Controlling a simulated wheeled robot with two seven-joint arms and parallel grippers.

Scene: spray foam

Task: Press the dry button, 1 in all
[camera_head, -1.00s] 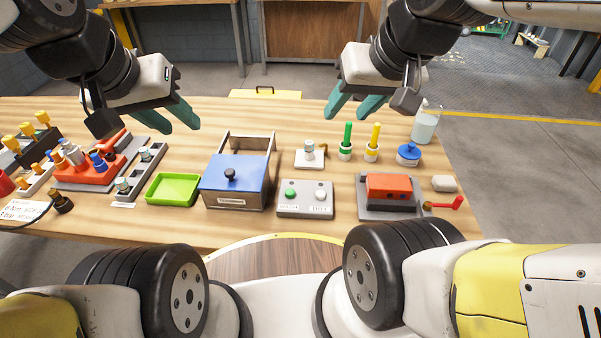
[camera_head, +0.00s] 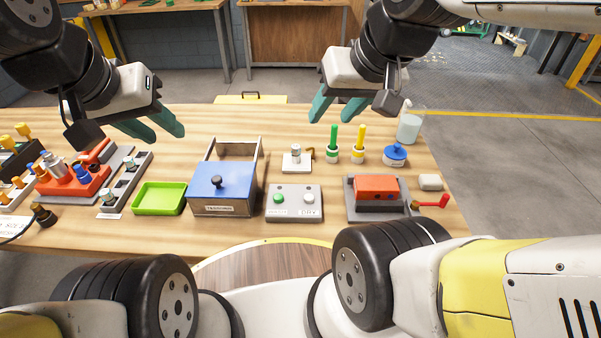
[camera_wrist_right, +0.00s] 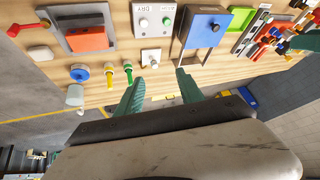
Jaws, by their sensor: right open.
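The grey button box (camera_head: 294,215) stands near the front middle of the table. It has a green button (camera_head: 279,198) on the left and a white button (camera_head: 309,198) on the right, above the label that reads DRY. In the right wrist view the box is upside down at the top, with the white button (camera_wrist_right: 144,22) beside the green button (camera_wrist_right: 167,21). My right gripper (camera_head: 329,108) is open and empty, above the table's back part, behind and well above the box. My left gripper (camera_head: 165,130) is open and empty above the table's left half. Neither gripper touches anything.
A blue-lidded box (camera_head: 222,194) and a green tray (camera_head: 160,198) stand left of the button box. A red device (camera_head: 377,187) with a crank is to its right. Behind are a small white stand (camera_head: 297,163), green and yellow-handled tools and a bottle (camera_head: 410,128).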

